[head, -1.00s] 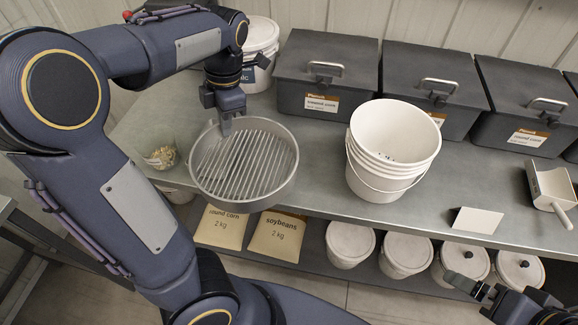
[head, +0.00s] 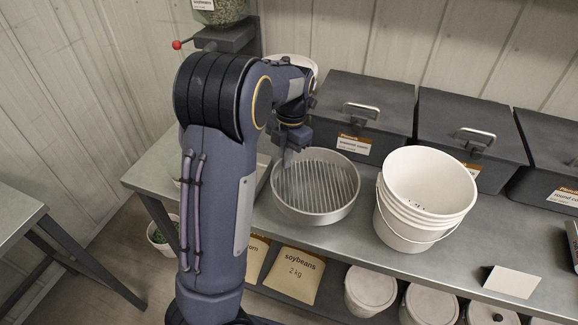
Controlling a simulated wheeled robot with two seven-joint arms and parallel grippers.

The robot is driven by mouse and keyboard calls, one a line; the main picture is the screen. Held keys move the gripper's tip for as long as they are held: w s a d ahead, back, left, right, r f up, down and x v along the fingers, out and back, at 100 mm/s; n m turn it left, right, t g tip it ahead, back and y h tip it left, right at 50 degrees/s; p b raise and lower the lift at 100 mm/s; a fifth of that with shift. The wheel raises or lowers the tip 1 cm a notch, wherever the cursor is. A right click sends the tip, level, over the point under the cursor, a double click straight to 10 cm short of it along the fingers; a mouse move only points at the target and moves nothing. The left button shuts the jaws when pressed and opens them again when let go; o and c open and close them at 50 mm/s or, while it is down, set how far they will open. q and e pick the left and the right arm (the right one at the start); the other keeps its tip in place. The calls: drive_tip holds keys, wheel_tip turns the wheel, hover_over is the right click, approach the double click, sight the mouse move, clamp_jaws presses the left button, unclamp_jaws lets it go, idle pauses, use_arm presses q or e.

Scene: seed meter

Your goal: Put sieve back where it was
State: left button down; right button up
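The sieve (head: 315,212) is a round grey metal pan with a slotted bottom. It lies about level at the grey bench top, left of the stacked white buckets; I cannot tell whether it rests on the bench or is just above it. My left gripper (head: 287,160) is at the far left part of its rim, with the fingers pointing down and appearing closed on the rim. The fingertips are small and partly hidden. My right gripper is out of view.
The stacked white buckets (head: 420,205) stand right of the sieve. Dark lidded bins (head: 362,105) line the back of the bench (head: 470,255). A white card (head: 510,281) is near the front edge. A seed hopper with a red-knobbed lever (head: 177,45) stands behind my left arm.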

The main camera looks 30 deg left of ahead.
use_arm(q)
drive_tip(key=shift+w+f, duration=0.3)
drive_tip(key=shift+f, duration=0.1)
drive_tip(key=shift+w+d+f, duration=0.1)
drive_tip(key=shift+f, duration=0.8)
drive_tip(key=shift+w+d+f, duration=0.1)
drive_tip(key=shift+f, duration=0.8)
drive_tip(key=shift+f, duration=0.1)
drive_tip(key=c, duration=1.7)
unclamp_jaws()
